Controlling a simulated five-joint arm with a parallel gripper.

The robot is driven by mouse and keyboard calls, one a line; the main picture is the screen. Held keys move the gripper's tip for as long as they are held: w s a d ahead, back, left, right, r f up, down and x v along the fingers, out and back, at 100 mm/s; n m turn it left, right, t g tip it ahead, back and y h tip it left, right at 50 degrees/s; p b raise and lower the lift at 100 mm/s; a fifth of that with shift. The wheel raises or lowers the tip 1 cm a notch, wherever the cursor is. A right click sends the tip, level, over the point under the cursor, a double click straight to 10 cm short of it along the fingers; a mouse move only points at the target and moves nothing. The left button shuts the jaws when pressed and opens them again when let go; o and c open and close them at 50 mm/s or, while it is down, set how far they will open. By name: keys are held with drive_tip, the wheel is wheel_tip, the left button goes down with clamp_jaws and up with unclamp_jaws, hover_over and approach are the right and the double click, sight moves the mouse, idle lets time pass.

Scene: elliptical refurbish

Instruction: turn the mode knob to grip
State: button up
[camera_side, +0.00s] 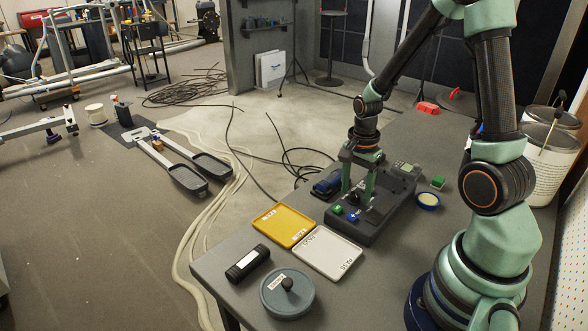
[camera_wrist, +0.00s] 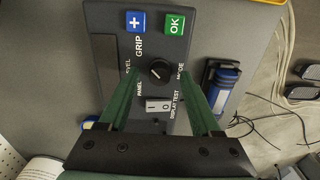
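The mode knob (camera_wrist: 160,71) is a round black knob on a dark control panel (camera_wrist: 112,20) in the wrist view. A pale mark shows on it, but its exact direction is too small to tell. The printed word GRIP (camera_wrist: 140,46) is up and left of the knob; PANEL is at its lower left, LEVEL further left and MODE at its right. My gripper (camera_wrist: 158,73) is open, with one green finger on each side of the knob and gaps visible between. In the side view my gripper (camera_side: 357,192) points down over the panel, and the knob is hard to make out.
A blue plus button (camera_wrist: 135,21), a green OK button (camera_wrist: 174,23) and a rocker switch (camera_wrist: 158,105) surround the knob. A yellow tray (camera_side: 283,226) and a grey tray (camera_side: 327,252) lie beside the panel. A round lidded pot (camera_side: 287,293) stands near the table's front.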

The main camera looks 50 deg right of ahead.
sight(355, 194)
wheel_tip(355, 194, up, 12)
idle(0.8)
drive_tip(key=shift+r, duration=0.1)
drive_tip(key=s+a+r+n+t, duration=0.1)
drive_tip(key=a+r+n+t, duration=0.4)
drive_tip(key=a+n, duration=0.8)
wheel_tip(355, 194, up, 3)
drive_tip(key=n, duration=0.5)
drive_tip(key=shift+s+a+t, duration=0.2)
drive_tip(key=shift+s+t, duration=0.1)
drive_tip(key=shift+s, duration=0.1)
